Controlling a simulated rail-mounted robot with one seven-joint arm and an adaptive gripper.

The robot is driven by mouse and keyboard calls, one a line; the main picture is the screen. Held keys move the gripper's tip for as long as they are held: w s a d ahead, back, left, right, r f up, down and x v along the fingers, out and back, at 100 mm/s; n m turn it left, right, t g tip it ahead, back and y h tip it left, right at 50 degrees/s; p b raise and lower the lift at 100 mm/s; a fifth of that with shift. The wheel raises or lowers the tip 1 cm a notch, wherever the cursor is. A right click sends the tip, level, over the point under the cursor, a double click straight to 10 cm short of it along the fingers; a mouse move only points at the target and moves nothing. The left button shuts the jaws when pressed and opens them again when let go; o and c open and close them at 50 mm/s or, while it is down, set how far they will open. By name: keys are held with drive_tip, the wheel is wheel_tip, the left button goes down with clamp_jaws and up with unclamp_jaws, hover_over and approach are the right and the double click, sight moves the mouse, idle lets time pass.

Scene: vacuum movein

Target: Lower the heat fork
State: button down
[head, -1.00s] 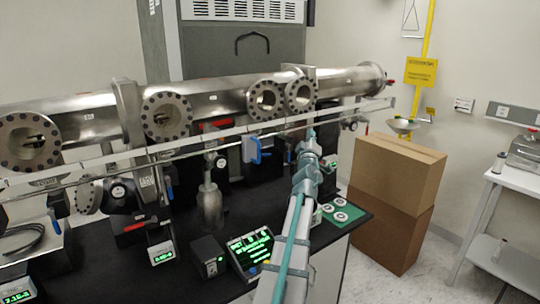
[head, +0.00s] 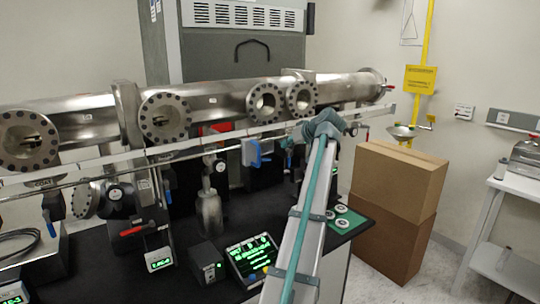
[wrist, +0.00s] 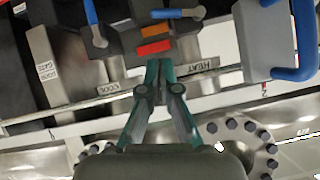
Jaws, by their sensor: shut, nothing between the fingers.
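My gripper (wrist: 160,66) is shut and empty in the wrist view. Its teal fingertips are together, just below a red block (wrist: 155,48) in the picture; I cannot tell whether they touch. A HEAT label (wrist: 197,68) is right of the fingertips and a COOL label (wrist: 115,88) is left of them. A small blue lever (wrist: 178,13) is above the red block. I cannot tell for certain which part is the heat fork. In the head view my wrist hides most of the gripper.
A grey block (wrist: 262,40) with a large blue handle (wrist: 305,40) is close on the right in the wrist view. A steel tube (head: 215,104) with flanges and a long rail (head: 200,143) spans the bench. Cardboard boxes (head: 395,190) stand at right.

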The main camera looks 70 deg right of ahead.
sight(262, 159)
drive_tip(key=a+p+x, duration=0.1)
drive_tip(key=p+x, duration=0.2)
drive_tip(key=x, duration=0.7)
drive_tip(key=shift+w+f+n+y, duration=0.2)
drive_tip(key=shift+f+n+y, duration=0.1)
drive_tip(key=shift+f+n, duration=0.1)
drive_tip(key=shift+w+a+f, duration=0.1)
drive_tip(key=shift+a, duration=0.05)
